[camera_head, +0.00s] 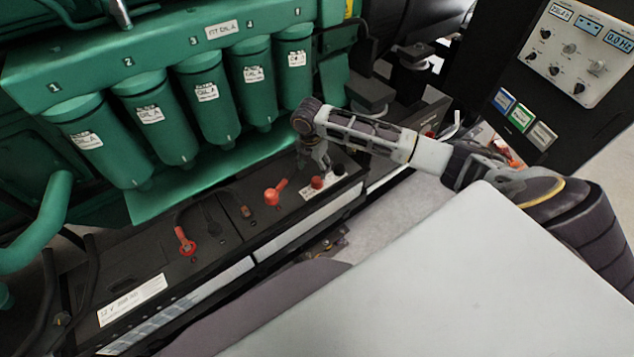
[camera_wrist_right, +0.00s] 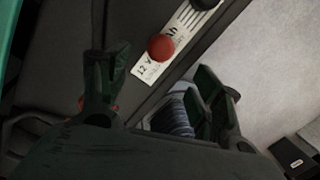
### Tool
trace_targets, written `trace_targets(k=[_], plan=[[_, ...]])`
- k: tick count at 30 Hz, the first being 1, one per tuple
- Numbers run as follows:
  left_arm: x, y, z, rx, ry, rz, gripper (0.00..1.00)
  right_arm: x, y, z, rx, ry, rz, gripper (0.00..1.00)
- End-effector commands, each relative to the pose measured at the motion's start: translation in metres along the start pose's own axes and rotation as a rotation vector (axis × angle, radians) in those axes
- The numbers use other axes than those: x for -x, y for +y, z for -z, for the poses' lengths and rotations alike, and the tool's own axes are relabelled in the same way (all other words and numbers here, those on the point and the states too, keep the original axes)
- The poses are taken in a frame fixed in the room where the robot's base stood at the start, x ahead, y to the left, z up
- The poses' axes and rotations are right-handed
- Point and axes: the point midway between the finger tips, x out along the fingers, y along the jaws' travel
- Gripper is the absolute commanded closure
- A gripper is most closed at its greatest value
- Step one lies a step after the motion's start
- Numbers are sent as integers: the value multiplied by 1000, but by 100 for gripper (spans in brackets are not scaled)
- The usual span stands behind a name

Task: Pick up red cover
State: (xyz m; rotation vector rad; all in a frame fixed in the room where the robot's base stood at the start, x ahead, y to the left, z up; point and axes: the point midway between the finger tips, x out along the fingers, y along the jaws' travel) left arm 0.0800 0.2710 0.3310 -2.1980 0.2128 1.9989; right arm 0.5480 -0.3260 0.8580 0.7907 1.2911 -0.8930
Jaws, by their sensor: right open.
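A round red cover (camera_head: 317,182) sits on top of the black battery, beside a black round cap (camera_head: 338,170). In the right wrist view the red cover (camera_wrist_right: 161,47) lies ahead of the fingers, at the edge of a white label, with the black cap (camera_wrist_right: 201,4) beyond it. My right gripper (camera_head: 316,160) points down over the battery, just behind the red cover in the head view. Its fingers (camera_wrist_right: 160,90) are spread, with nothing held between them. My left gripper is not in view.
Other red terminal pieces with cables (camera_head: 272,196) (camera_head: 185,245) sit on the batteries (camera_head: 130,270). Green filter cylinders (camera_head: 205,105) stand behind. A control panel (camera_head: 575,50) is at right. A pale flat surface (camera_head: 450,285) fills the front right.

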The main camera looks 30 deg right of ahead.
Motion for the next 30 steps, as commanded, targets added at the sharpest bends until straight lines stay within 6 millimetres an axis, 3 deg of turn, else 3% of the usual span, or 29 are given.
trace_targets(k=[10,25,30], plan=[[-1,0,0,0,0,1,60,-40,0,0,-1,1,1,34],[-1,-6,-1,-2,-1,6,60,-46,0,0,0,0,0,34],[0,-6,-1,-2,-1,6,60,-57,0,-1,0,0,1,34]])
